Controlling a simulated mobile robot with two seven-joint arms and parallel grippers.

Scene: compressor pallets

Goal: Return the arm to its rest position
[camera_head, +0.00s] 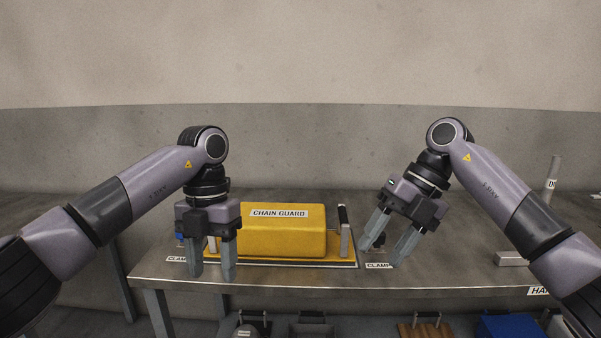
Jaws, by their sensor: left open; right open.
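My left gripper (212,273) is open and empty. It points down in front of the left end of a yellow block labelled CHAIN GUARD (290,236) and hides part of that end. My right gripper (383,256) is open and empty. It is tilted, with its fingers pointing down and to the left, to the right of the yellow block and apart from it. Both arms are bent, coming in from the lower left and lower right.
The yellow block sits on a yellow base on a grey table (440,275). An upright clamp handle (344,230) stands at its right end. A grey block (511,258) and a post (552,178) are at the right. A blue bin (508,326) and other items are below the table.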

